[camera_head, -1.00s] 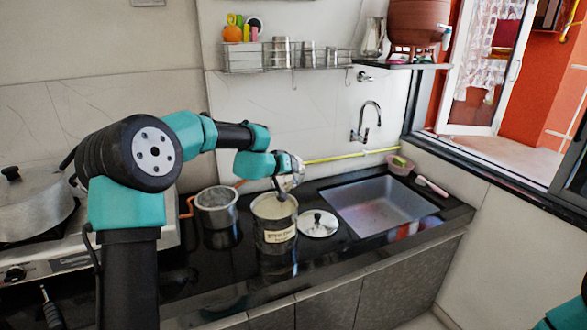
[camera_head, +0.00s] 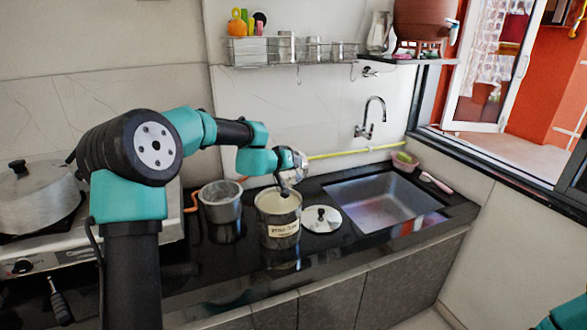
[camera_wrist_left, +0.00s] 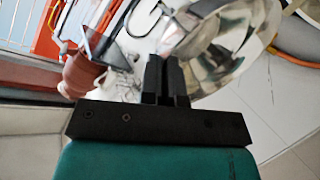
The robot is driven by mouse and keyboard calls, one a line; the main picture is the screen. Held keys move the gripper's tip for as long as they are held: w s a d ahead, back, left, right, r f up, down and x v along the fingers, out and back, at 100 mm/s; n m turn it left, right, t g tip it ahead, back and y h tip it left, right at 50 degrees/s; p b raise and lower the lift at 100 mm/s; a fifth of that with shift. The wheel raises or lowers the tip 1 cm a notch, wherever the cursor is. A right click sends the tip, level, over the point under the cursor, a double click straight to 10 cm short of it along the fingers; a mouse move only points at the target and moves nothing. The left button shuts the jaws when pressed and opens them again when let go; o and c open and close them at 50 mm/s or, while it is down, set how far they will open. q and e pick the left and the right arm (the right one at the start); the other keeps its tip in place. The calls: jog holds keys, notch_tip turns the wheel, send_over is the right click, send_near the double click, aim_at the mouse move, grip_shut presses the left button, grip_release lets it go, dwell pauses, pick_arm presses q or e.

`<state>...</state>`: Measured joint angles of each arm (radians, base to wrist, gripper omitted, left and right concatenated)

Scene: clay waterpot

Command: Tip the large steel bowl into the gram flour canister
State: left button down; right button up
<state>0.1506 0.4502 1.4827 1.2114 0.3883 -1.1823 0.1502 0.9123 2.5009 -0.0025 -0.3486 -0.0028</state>
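The gram flour canister (camera_head: 279,228) stands upright on the black counter, with its open top showing pale contents. My left gripper (camera_head: 284,190) is above the canister's mouth, pointing down. The large steel bowl (camera_head: 297,168) shows only as a small shiny strip beside and behind the left gripper in the head view. In the left wrist view the shiny bowl (camera_wrist_left: 228,40) is steeply tilted, with its edge at the fingertips of the left gripper (camera_wrist_left: 166,62). These fingers are nearly together on its rim. The right gripper is out of view.
A steel pot (camera_head: 221,203) stands left of the canister and a steel lid (camera_head: 321,219) lies to its right. The sink (camera_head: 385,200) is farther right. The stove with a covered pot (camera_head: 35,195) is at the left. A wire rack (camera_head: 290,50) hangs above.

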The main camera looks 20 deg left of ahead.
pick_arm(q)
jog(key=shift+s+a+t+h, duration=0.3)
jog(key=shift+t, duration=0.1)
jog(key=shift+s+a, duration=0.1)
dwell(0.7)
jog(key=shift+s+a+n+t+h, duration=0.3)
jog(key=shift+s+a+t, duration=0.1)
jog(key=shift+t, duration=0.1)
jog(key=shift+d+r, duration=0.1)
jog(key=shift+r, duration=0.1)
dwell(0.3)
jog(key=shift+w+d+r+g+y, duration=0.25)
jog(key=shift+w+r+g, duration=0.1)
jog(key=shift+r, duration=0.35)
jog(key=shift+w+d+r+g+y, duration=0.25)
jog(key=shift+r+g, duration=0.1)
jog(key=shift+r, duration=0.3)
jog(key=shift+w+d+f, duration=0.1)
jog(key=shift+d, duration=0.05)
